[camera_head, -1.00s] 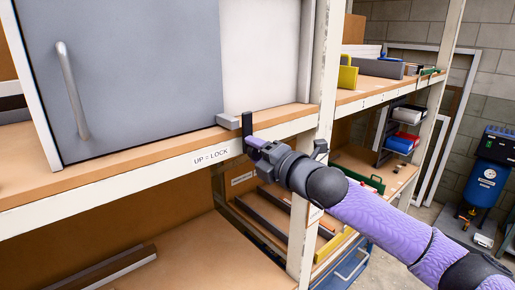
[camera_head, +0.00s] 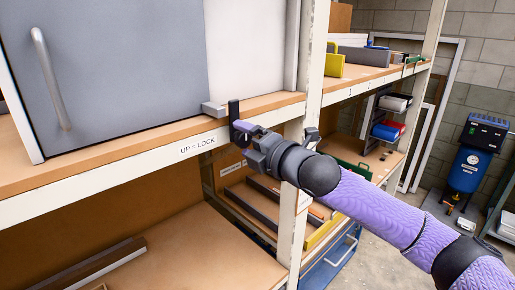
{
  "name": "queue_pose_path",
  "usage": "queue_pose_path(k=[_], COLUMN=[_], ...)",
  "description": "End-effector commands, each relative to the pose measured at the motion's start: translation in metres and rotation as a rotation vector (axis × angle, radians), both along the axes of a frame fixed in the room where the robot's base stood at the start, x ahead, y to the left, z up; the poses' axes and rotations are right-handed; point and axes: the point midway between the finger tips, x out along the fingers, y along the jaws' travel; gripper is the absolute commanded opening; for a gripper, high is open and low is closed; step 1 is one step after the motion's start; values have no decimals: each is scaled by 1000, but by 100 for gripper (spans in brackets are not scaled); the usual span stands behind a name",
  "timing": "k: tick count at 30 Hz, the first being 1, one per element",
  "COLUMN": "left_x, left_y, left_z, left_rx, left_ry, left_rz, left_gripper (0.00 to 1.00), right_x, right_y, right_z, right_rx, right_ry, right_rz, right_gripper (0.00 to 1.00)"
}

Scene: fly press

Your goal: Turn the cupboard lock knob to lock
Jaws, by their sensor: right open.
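The grey cupboard door (camera_head: 110,70) is closed, with a long upright handle (camera_head: 50,78). A small grey latch block (camera_head: 213,109) sits at its lower right corner on the shelf. A label reading "UP = LOCK" (camera_head: 197,144) is on the white shelf edge below. A black upright piece (camera_head: 234,109) stands just right of the block; I cannot tell if it is the knob or a finger. My right gripper (camera_head: 243,127) is open at the shelf edge, beside that piece. Whether it touches the knob is hidden. My left gripper is out of view.
A white upright post (camera_head: 313,60) stands close right of the gripper. A lower shelf (camera_head: 190,250) holds long bars. Bare floor lies at the right.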

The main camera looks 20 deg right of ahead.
Motion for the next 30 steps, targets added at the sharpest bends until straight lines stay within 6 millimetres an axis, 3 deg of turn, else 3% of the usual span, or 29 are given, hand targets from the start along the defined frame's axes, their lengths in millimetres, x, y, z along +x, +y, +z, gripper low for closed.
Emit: queue_pose_path(k=[7, 12, 27, 29, 30], left_x=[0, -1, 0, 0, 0], left_y=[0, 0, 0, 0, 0], left_z=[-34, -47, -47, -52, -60], left_rx=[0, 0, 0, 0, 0], left_ry=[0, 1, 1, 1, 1], left_rz=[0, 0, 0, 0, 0], left_gripper=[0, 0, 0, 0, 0], right_x=[-55, -78, -83, -79, -73], right_y=[-21, -29, -30, -33, -38], right_z=[-9, -6, -2, -11, -28], right_rx=[-10, -6, -2, 17, 53], right_ry=[3, 3, 3, 14, 32], right_rz=[-3, -2, 0, -9, -25], right_gripper=[89, 89, 89, 89, 89])
